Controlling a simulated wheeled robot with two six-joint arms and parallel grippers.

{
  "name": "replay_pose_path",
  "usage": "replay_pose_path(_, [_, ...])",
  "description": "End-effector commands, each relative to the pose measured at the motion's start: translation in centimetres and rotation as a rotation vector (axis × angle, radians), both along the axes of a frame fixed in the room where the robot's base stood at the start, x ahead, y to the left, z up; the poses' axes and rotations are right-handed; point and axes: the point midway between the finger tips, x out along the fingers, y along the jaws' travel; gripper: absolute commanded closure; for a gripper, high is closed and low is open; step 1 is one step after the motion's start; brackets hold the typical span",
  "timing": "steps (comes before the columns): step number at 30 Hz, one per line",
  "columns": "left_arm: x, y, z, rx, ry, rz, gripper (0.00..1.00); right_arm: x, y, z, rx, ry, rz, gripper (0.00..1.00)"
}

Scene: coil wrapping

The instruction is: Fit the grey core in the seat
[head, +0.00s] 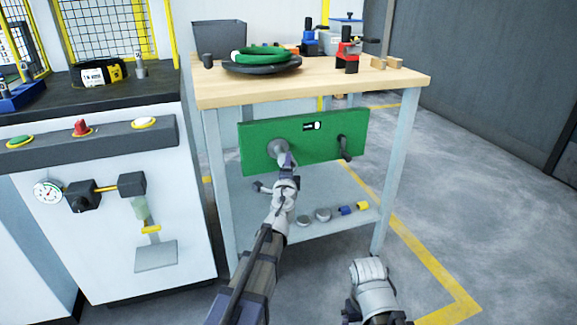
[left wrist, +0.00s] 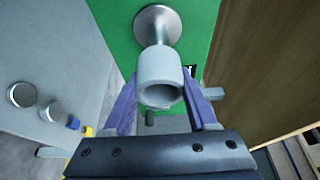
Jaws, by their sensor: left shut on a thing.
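The grey core (left wrist: 160,72) is a light grey hollow cylinder with its open end facing the left wrist camera. My left gripper (left wrist: 161,102) is shut on it, a purple finger on each side. Beyond the core is a round grey disc with a narrow stem (left wrist: 158,24) on the green panel, which looks like the seat. The stem lines up with the core's far end; I cannot tell whether they touch. In the head view, my left gripper (head: 286,163) is just in front of the seat's disc (head: 275,148) and hides part of it. My right gripper is not visible.
The green panel (head: 320,135) hangs under the wooden tabletop (head: 330,82), with a dark crank handle (head: 344,148) at its right. The shelf below holds round grey pieces (head: 322,214). A grey right-arm part of mine is low right. Floor right of the bench is clear.

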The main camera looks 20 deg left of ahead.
Motion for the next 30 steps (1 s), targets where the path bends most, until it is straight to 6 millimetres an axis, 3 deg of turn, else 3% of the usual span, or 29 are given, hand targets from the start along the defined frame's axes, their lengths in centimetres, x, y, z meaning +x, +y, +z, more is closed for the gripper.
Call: replay_pose_path(30, [1.8,1.2,0.0,0.0,0.0,0.0,0.97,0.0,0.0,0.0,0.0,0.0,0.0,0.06])
